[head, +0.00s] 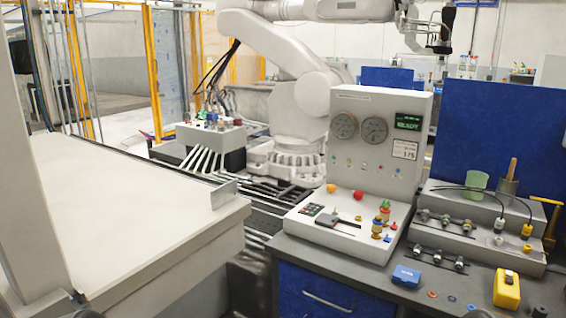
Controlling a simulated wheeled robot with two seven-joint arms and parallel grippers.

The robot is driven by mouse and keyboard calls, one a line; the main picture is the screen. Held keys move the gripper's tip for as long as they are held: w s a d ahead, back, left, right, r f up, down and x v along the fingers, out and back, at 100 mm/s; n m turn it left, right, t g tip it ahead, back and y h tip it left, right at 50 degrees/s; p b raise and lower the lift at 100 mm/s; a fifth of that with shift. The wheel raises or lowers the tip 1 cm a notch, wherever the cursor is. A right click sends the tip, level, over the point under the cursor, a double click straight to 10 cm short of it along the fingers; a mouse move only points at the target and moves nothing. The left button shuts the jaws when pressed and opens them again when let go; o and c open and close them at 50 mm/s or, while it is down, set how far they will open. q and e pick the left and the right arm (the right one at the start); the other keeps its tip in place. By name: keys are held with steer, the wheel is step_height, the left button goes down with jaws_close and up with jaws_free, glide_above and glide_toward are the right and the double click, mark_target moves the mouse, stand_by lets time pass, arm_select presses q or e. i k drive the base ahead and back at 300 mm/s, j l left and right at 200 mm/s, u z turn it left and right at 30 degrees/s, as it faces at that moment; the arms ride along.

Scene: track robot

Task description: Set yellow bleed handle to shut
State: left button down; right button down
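A yellow T-shaped handle (550,222) stands upright at the far right, beside the grey stepped block. Small yellow fittings (377,227) with blue parts stand at the right of the sloped control panel, below a green-topped yellow one (385,208). I cannot tell for sure which of these is the bleed handle, or whether it is open or shut.
The panel (345,222) has two round gauges (344,125) and a green "READY" display (409,122) above. The dark bench (330,272) holds a blue box (406,276) and a yellow device (507,288). A large white robot arm (290,70) stands behind.

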mark_target(559, 204)
steer(key=z, duration=1.55)
